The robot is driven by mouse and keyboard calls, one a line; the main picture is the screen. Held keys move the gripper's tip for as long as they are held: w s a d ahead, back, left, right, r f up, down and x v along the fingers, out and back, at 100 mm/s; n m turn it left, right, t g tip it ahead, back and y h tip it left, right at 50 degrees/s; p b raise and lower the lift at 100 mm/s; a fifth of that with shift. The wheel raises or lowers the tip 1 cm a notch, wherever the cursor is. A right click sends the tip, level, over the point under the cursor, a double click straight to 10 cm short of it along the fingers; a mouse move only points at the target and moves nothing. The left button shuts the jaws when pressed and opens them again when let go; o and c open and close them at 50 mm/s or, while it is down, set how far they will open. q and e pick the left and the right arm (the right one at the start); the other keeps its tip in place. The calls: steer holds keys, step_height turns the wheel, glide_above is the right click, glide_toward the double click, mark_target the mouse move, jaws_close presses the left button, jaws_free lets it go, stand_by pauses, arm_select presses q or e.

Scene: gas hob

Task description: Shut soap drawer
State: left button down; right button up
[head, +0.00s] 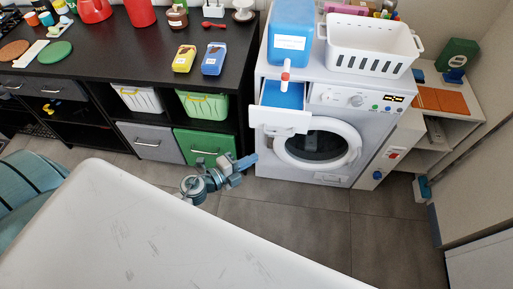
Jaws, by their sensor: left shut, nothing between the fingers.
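The soap drawer (279,118) is at the upper left of the white washing machine's (340,100) front. It is pulled out, with its white front standing away from the machine and its blue inside showing. My left gripper (250,159) is shut and empty. In the picture it is below and left of the drawer front, near the machine's lower left edge, and apart from the drawer. My right gripper is out of view.
A blue container (290,32) and a white basket (370,46) stand on the machine. A red-and-white item (285,77) shows above the drawer. The round door (317,145) looks closed. A dark shelf unit (105,65) is left, and a large white surface (150,235) fills the foreground.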

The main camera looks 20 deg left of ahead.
mark_target(276, 104)
arm_select(q)
steer(key=w+d+f+p, duration=0.1)
steer(key=w+d+f, duration=0.1)
steer(key=w, duration=0.8)
steer(key=shift+w+d, duration=0.4)
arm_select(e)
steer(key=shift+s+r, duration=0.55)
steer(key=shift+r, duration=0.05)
arm_select(q)
steer(key=w+a, duration=0.1)
steer(key=w, duration=0.4)
steer(key=w+a+b, duration=0.1)
steer(key=w+a, duration=0.1)
steer(key=w, duration=0.3)
steer(key=w+a, duration=0.1)
steer(key=w, duration=0.3)
steer(key=shift+w+a, duration=0.15)
steer(key=shift+w, duration=0.25)
steer(key=shift+w+a+r, duration=0.1)
steer(key=shift+w, duration=0.05)
steer(key=shift+r, duration=0.25)
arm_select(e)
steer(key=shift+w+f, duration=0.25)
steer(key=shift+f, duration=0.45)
arm_select(q)
steer(key=shift+w+r, duration=0.1)
